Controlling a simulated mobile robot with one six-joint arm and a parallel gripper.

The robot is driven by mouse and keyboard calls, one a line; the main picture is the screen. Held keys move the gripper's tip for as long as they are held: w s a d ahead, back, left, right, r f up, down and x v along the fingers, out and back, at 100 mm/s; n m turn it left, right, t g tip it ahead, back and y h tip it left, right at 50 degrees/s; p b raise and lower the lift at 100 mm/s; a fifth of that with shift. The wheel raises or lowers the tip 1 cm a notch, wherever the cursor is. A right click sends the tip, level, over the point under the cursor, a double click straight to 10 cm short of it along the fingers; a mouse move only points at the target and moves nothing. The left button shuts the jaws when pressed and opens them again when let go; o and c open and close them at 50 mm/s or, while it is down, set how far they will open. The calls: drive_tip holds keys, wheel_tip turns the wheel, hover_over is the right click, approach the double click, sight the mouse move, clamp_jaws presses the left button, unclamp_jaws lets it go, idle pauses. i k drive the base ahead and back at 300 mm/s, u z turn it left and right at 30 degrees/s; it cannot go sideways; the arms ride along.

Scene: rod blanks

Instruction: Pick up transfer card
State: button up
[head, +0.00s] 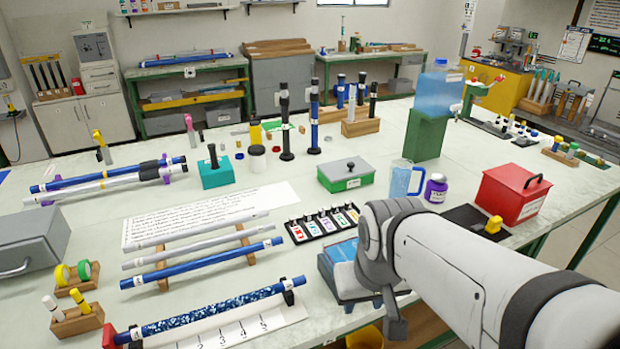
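A black rack (297,232) near the middle of the table holds several small white cards (325,222) with coloured marks and small upright tabs. Their print is too small to read, so I cannot tell which is the transfer card. My gripper (396,322) is at the end of my arm, low near the table's front edge, to the right of and nearer than the rack. My wrist hides much of it, and its fingers do not show clearly. I see no card held. A blue-topped grey object (340,252) lies between the rack and my wrist, partly covered.
Blue and white rods (205,262) lie on wooden supports left of the rack. A green box (346,176) stands behind the rack, with a clear blue jug (402,180) and a purple jar (436,188) to its right. A red box (511,192) stands further right.

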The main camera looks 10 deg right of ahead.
sight(335, 212)
drive_tip(key=z, duration=0.2)
drive_tip(key=k, duration=1.2)
drive_tip(key=z, duration=0.45)
drive_tip(key=i, duration=0.45)
drive_tip(key=z, duration=0.55)
drive_tip(key=i, duration=1.6)
drive_tip(key=u, duration=0.7)
